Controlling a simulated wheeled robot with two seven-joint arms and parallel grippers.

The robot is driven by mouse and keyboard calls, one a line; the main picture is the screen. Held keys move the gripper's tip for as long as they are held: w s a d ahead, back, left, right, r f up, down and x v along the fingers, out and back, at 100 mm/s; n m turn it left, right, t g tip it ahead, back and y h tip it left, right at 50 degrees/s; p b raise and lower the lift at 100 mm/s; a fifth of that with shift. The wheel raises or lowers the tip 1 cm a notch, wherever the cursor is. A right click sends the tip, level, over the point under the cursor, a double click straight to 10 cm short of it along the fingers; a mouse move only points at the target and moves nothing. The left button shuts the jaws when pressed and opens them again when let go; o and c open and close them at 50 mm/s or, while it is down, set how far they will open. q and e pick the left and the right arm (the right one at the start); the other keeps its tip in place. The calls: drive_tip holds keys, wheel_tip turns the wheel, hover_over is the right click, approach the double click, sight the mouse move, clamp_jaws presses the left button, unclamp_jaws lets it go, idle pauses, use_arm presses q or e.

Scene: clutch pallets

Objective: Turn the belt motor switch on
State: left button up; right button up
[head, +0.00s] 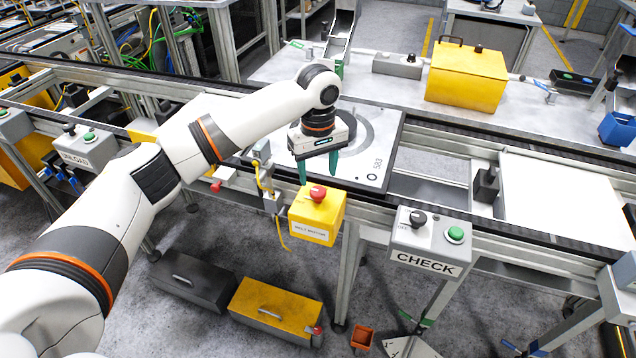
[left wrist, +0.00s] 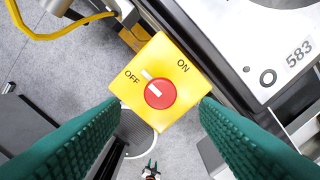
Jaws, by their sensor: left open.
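The belt motor switch is a yellow box (head: 316,222) labelled BELT MOTOR, with a red knob (head: 318,193) on top, mounted at the front of the conveyor rail. In the left wrist view the red knob (left wrist: 160,93) sits on the yellow face (left wrist: 178,112) marked OFF and ON. Its white mark points up-left, toward the OFF side. My left gripper (head: 318,172) is open and empty, green fingers pointing down, close above the box. In the wrist view its fingers (left wrist: 160,104) lie on either side of the knob, apart from it.
A grey CHECK box (head: 430,240) with black and green controls stands to the right of the switch. A grey plate marked 583 (head: 375,150) lies on the conveyor behind. A yellow cable (head: 263,178) hangs at the left. Black (head: 190,280) and yellow (head: 275,308) cases lie on the floor.

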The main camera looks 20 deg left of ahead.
sight(318, 190)
use_arm(q)
drive_tip(key=shift+f+p, duration=0.3)
drive_tip(key=shift+f, duration=2.35)
